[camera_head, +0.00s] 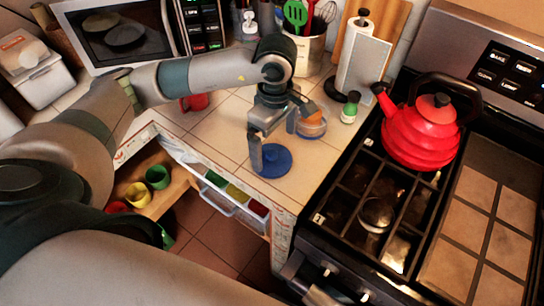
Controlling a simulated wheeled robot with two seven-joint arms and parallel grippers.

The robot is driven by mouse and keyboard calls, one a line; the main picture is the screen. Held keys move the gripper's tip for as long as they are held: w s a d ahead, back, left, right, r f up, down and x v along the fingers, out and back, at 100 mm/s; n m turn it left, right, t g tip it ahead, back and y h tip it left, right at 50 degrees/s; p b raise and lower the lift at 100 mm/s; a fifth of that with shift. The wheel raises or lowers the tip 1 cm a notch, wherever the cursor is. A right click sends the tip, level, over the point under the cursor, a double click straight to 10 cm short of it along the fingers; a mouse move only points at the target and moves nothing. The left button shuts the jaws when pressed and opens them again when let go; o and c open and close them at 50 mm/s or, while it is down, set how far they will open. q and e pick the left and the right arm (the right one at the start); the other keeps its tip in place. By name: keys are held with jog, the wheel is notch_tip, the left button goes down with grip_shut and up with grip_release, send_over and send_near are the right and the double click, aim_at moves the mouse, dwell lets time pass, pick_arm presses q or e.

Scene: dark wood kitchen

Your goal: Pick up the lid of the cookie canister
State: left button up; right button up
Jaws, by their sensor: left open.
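A round blue lid (274,163) lies flat on the tiled counter near its front edge. A small clear container (312,128) with a blue band and something orange-brown inside stands just behind and to the right of it; this appears to be the cookie canister. My left gripper (279,143) reaches down from above, open, with one finger at the left edge of the lid. The other finger is hard to make out in front of the container. I cannot tell whether the gripper touches the lid. My right gripper is not in view.
A red kettle (420,135) sits on the stove (372,208) at the right. A green-capped bottle (350,107), a paper towel holder (365,62) and a utensil crock (309,54) stand behind. Colored cups (157,178) sit on a lower shelf. A microwave (120,32) is at the back left.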

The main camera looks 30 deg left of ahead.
aim_at(272, 153)
pick_arm(q)
jog(key=shift+s+a+f+p, duration=0.1)
jog(key=shift+a+f+p, duration=0.1)
jog(key=shift+f+p, duration=0.4)
jog(key=f+p, duration=0.1)
jog(key=f, duration=0.2)
jog(key=shift+a, duration=0.2)
jog(key=shift+f, duration=0.35)
jog(key=shift+c, duration=0.6)
jog(key=c, duration=0.9)
